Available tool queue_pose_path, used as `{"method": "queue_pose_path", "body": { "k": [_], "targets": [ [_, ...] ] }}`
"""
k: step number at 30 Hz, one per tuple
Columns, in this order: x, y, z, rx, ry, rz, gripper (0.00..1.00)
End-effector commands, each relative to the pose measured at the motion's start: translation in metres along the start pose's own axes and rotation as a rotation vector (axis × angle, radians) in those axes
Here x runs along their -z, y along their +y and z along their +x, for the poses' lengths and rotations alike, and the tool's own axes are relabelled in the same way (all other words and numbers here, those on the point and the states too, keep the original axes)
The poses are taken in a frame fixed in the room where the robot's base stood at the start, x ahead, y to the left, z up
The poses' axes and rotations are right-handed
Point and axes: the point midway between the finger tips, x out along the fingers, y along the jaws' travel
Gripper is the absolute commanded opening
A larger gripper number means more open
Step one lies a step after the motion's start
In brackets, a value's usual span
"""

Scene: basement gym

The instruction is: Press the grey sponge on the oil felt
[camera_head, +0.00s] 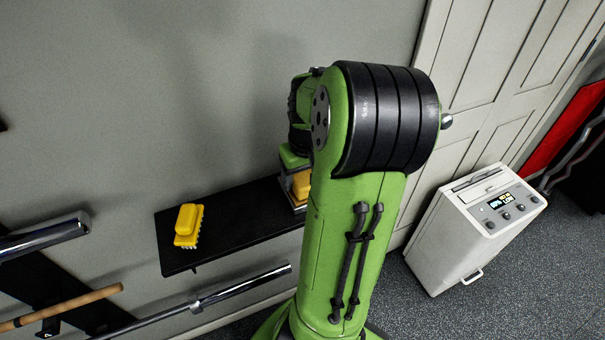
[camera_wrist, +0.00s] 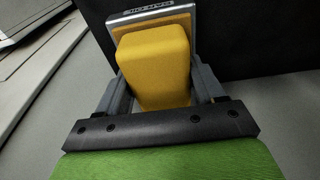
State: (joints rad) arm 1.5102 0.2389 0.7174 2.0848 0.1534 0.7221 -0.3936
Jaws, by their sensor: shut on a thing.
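My gripper (camera_wrist: 161,88) is shut on a yellow-orange sponge-like block (camera_wrist: 158,65), one finger on each side. No grey sponge shows. Just beyond the block is a shallow metal tin (camera_wrist: 112,18) with lettering that seems to read "DARK OIL". An orange-brown felt pad (camera_wrist: 123,28) lies in it. The block's far end overlaps the felt in the picture; I cannot tell whether they touch. In the head view, the block (camera_head: 301,185) shows partly over the tin's edge (camera_head: 299,207), with my arm hiding most of it.
The tin is on a narrow black wall shelf (camera_head: 240,232). A yellow brush (camera_head: 187,225) with pale bristles lies at the shelf's left end, with bare shelf between. Metal bars (camera_head: 225,298) are below left. A white box with a display (camera_head: 470,235) stands right on the floor.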

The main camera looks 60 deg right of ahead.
Motion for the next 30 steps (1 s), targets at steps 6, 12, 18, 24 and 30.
{"method": "queue_pose_path", "body": {
  "k": [6,12,18,24,30],
  "targets": [
    [-0.001,0.0,-0.003,0.002,-0.004,0.0,0.43],
    [0.003,0.0,-0.025,0.001,-0.004,0.0,0.43],
    [0.006,0.0,-0.043,0.001,-0.003,-0.001,0.43],
    [0.009,0.0,-0.062,0.0,-0.002,0.0,0.43],
    [0.011,0.0,-0.071,0.001,-0.001,0.0,0.43]
  ]
}}
